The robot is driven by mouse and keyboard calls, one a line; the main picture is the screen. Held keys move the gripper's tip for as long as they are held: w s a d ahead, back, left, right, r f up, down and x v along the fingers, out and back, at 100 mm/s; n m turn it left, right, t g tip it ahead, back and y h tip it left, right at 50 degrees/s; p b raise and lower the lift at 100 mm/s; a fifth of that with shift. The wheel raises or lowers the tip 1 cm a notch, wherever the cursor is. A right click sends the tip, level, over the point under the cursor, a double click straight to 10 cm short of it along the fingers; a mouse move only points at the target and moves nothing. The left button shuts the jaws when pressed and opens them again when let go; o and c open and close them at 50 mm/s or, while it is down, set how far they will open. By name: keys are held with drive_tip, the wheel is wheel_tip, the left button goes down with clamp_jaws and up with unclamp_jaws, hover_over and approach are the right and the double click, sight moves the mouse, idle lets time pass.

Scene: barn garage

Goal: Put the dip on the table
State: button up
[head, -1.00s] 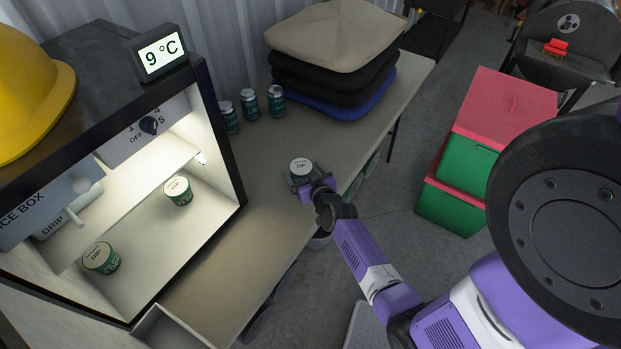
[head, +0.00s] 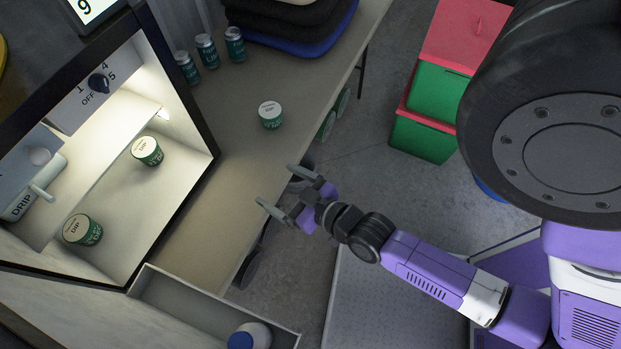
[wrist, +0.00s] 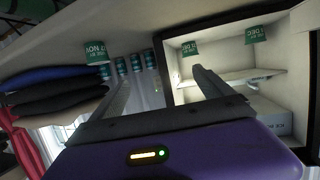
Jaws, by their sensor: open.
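A green dip tub with a white lid (head: 270,115) stands upright on the grey table (head: 215,205), near its right edge. It also shows in the wrist view (wrist: 97,52). Two more dip tubs are inside the lit fridge: one farther back (head: 147,151) and one nearer the front (head: 83,230). My gripper (head: 276,188) is open and empty at the table's right edge, below and apart from the tub on the table. In the wrist view its two fingers (wrist: 158,95) are spread with nothing between them.
The open fridge (head: 185,105) stands at the left. Several cans (head: 207,51) and stacked cushions (head: 290,30) are at the table's back. An open drawer or tray (head: 205,310) juts out in front. Red and green boxes (head: 425,120) stand on the floor at right.

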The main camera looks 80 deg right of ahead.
drive_tip(key=s+a+r+n+t+y, duration=0.1)
drive_tip(key=s+a+r+n+y, duration=0.1)
drive_tip(key=s+a+r, duration=0.3)
drive_tip(key=s+a+r+n+y, duration=0.3)
drive_tip(key=a+r, duration=0.4)
drive_tip(key=r, duration=0.4)
drive_tip(key=shift+s+t+y, duration=0.4)
drive_tip(key=shift+s+y, duration=0.1)
drive_tip(key=shift+s, duration=0.35)
drive_tip(key=shift+a, duration=0.1)
